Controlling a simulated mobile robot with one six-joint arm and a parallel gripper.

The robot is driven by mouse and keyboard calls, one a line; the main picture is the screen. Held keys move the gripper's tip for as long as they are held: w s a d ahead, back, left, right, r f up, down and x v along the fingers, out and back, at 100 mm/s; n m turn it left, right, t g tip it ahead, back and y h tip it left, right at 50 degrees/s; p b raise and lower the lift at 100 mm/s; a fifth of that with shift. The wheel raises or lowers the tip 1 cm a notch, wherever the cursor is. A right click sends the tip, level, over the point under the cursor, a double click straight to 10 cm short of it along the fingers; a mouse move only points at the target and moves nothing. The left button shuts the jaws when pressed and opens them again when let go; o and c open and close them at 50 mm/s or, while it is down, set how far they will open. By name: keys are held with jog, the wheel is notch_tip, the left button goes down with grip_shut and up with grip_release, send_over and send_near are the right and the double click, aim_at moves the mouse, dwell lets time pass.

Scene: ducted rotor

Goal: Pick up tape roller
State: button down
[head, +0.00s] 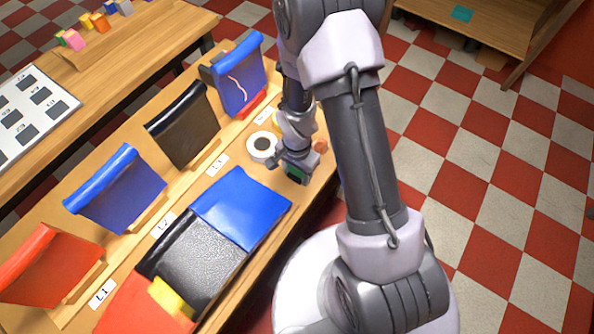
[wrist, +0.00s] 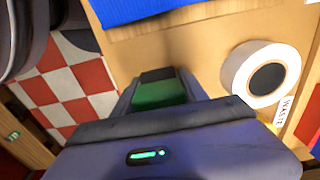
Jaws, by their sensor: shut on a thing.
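My gripper (head: 297,177) is low over the right edge of the bench, just right of a white roll (head: 262,146) with a dark centre. In the wrist view its fingers (wrist: 158,84) are shut on a green and black thing (wrist: 158,94). A little of its green shows in the head view; most of it is hidden by the gripper. I cannot tell for sure that it is the tape roller. The white roll lies flat on the wood, apart from the gripper, and also shows in the wrist view (wrist: 239,72).
The bench (head: 215,187) holds blue (head: 243,205), black (head: 203,262) and red sheets, and a row of draped sheets in slots. A WASTE label (wrist: 284,111) is near the white roll. Another table (head: 130,45) is at the upper left. Checkered floor lies open at right.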

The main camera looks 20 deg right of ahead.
notch_tip(320, 180, up, 4)
jog(key=shift+f+p, duration=0.1)
jog(key=shift+p, duration=0.85)
jog(key=s+d+r+p, duration=0.1)
jog(key=s+d, duration=0.9)
jog(key=d, duration=0.2)
jog(key=shift+d+p, duration=0.25)
jog(key=shift+p, duration=0.15)
jog(key=c, duration=1.2)
grip_release()
jog(key=shift+r, duration=0.1)
jog(key=c, duration=0.6)
